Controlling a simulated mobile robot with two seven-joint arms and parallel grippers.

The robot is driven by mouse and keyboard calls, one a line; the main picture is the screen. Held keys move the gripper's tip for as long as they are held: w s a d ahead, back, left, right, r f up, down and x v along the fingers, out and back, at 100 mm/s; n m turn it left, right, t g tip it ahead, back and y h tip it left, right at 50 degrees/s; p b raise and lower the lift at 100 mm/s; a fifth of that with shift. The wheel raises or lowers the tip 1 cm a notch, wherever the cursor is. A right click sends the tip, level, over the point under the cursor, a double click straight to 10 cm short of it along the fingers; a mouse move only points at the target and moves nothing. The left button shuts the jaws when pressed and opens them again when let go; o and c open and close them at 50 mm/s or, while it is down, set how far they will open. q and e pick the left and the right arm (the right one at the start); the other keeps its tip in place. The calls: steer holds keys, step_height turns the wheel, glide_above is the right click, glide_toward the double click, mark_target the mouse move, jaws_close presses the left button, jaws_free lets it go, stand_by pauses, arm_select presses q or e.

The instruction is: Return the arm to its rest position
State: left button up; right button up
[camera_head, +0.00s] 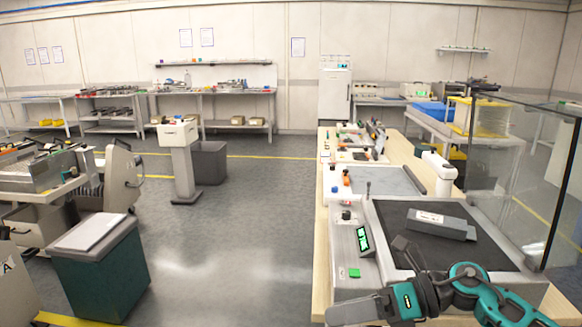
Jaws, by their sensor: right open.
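My right arm comes in from the lower right corner in teal and dark grey. My right gripper (404,248) shows as dark fingers over the front left part of a black mat (395,217). It is open, with nothing seen between its fingers. A grey box-shaped part with a white label (440,223) lies on the mat, behind the gripper and apart from it. My left gripper is not in view.
The mat lies on a wooden bench (321,262) with a small green-screened display (362,240) to its left. A transparent panel (515,170) stands at the right. A teal bin (98,275) stands at left. The floor (230,240) between is clear.

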steer(key=s+d+f+n+t+h, duration=0.3)
steer(key=f+n, duration=0.5)
steer(key=n, duration=0.9)
steer(key=s+d+f+n+t+h, duration=0.3)
steer(key=s+f+n+t+h, duration=0.2)
steer(key=n, duration=1.2)
step_height(320, 180, down, 4)
steer(key=t+h, duration=0.3)
steer(key=t, duration=0.2)
steer(key=shift+d+n, duration=0.15)
steer(key=shift+n, duration=0.15)
steer(key=s+f+m+g, duration=0.1)
steer(key=s+f, duration=0.1)
steer(key=s+d+f+m+g+h, duration=0.1)
steer(key=s+f+m, duration=0.1)
steer(key=s, duration=0.1)
steer(key=s+f+m+g, duration=0.1)
steer(key=s+f, duration=0.1)
steer(key=shift+s+d+f+h, duration=0.15)
steer(key=shift+d+h, duration=0.2)
steer(key=shift+h, duration=0.05)
steer(key=shift+c, duration=0.3)
